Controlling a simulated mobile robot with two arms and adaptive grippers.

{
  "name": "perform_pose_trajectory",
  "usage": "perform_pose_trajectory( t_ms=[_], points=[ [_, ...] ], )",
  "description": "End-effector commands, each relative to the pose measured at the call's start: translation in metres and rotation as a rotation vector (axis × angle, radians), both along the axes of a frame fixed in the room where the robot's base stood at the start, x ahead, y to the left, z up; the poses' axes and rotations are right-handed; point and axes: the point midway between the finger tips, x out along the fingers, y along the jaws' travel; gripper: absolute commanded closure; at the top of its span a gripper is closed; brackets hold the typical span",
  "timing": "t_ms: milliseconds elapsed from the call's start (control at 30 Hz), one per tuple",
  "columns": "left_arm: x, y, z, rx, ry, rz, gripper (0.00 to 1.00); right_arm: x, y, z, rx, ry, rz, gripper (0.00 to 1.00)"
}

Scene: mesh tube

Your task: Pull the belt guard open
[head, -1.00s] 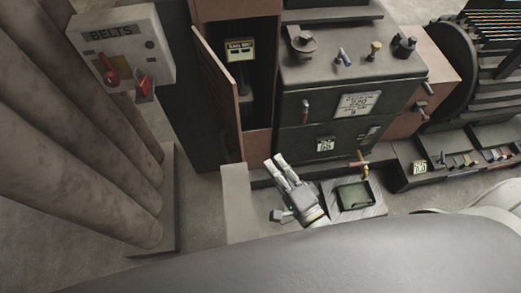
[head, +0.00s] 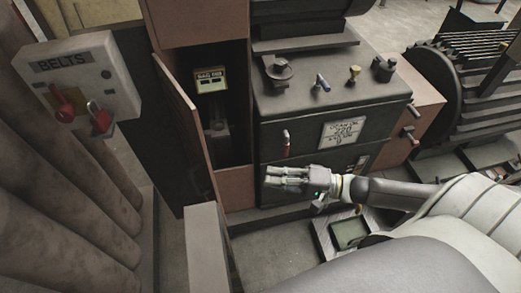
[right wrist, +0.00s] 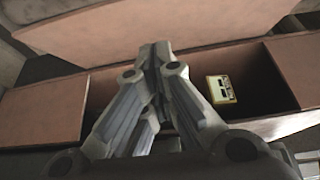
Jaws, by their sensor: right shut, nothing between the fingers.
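The belt guard (head: 190,125) is a reddish-brown hinged panel on a tall cabinet of the same colour. It stands swung out, leaving the dark interior (head: 222,130) and a small yellow-framed label (head: 210,80) visible. In the right wrist view the guard (right wrist: 165,25) spans the top, with the label (right wrist: 222,90) in the opening. My right gripper (head: 268,176) is shut and empty, pointing left in front of the dark machine, right of the cabinet opening. Its closed fingertips (right wrist: 155,52) show before the opening; contact with the guard is not visible. My left gripper is out of view.
A BELTS switch box (head: 80,80) with red handles and thick pipes (head: 60,190) stand at the left. A dark machine (head: 330,110) with levers and knobs adjoins the cabinet. A pale low block (head: 208,245) rises in front of the guard. A ribbed drum (head: 455,80) stands right.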

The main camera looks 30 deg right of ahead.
Motion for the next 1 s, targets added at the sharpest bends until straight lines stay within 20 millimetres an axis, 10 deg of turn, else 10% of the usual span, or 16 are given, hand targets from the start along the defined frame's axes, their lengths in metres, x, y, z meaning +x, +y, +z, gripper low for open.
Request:
perform_pose_trajectory(
  t_ms=[433,1000],
  points=[
    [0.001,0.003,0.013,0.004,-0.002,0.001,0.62,0.056,0.066,0.003,0.003,-0.004,-0.002,1.0],
    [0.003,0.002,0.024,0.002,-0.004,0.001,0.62,0.05,0.105,0.0,0.001,-0.001,-0.001,1.0]
  ],
)
